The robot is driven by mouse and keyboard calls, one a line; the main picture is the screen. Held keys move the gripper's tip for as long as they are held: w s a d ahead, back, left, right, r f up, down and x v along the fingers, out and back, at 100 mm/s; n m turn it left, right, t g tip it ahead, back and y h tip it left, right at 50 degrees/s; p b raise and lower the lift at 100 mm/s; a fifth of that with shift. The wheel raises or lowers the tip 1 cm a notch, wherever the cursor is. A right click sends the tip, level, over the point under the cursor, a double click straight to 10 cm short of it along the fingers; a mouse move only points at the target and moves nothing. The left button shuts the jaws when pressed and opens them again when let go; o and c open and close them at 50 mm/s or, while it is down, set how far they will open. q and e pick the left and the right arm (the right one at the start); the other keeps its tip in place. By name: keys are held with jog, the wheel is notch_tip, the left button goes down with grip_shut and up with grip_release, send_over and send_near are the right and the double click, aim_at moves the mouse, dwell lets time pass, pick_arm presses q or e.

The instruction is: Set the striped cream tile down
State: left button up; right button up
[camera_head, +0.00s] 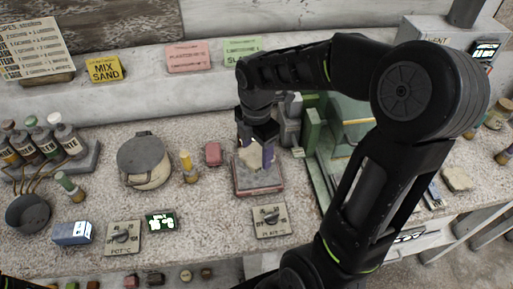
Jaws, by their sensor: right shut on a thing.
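My right gripper (257,150) is shut on the cream tile (249,158), in the middle of the head view. The fingers cover part of the tile, and its stripes are too small to make out. The tile is over a reddish square plate (246,189) on the speckled counter. I cannot tell whether the tile touches the plate. My left gripper is not in view.
A dial labelled plate (270,221) sits just in front of the square plate. A red block (213,154), a yellow-topped stamp (187,168) and a lidded pot (146,161) stand to the left. Green equipment (312,130) stands close on the right.

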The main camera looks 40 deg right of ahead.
jog(key=shift+f+b, duration=0.9)
jog(key=shift+f, duration=0.75)
jog(key=shift+f+b, duration=0.3)
jog(key=shift+f, duration=0.35)
dwell(0.6)
jog(key=o, duration=1.7)
jog(key=shift+r+p, duration=1.75)
jog(key=shift+r, duration=0.25)
